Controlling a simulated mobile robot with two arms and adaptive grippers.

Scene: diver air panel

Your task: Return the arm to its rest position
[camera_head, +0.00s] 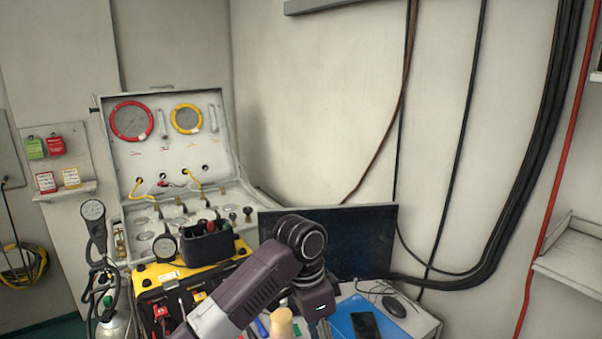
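One of my arms (255,285) rises from the bottom edge, left of the middle, and bends at a dark round joint (300,238). It appears to be the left arm. Its wrist points down in front of the monitor (365,235), with the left gripper (322,322) low near the bottom edge. The fingers are small, dark and partly hidden, so I cannot tell whether they are open or hold anything. My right gripper is not in view.
The open air panel case (170,155) stands behind a yellow-topped toolbox (155,273) and a black tool caddy (208,245). A beige object (282,322), a phone (366,326) on a blue mat (345,316) and a mouse (394,307) are near the wrist. A wall shelf (575,255) is right.

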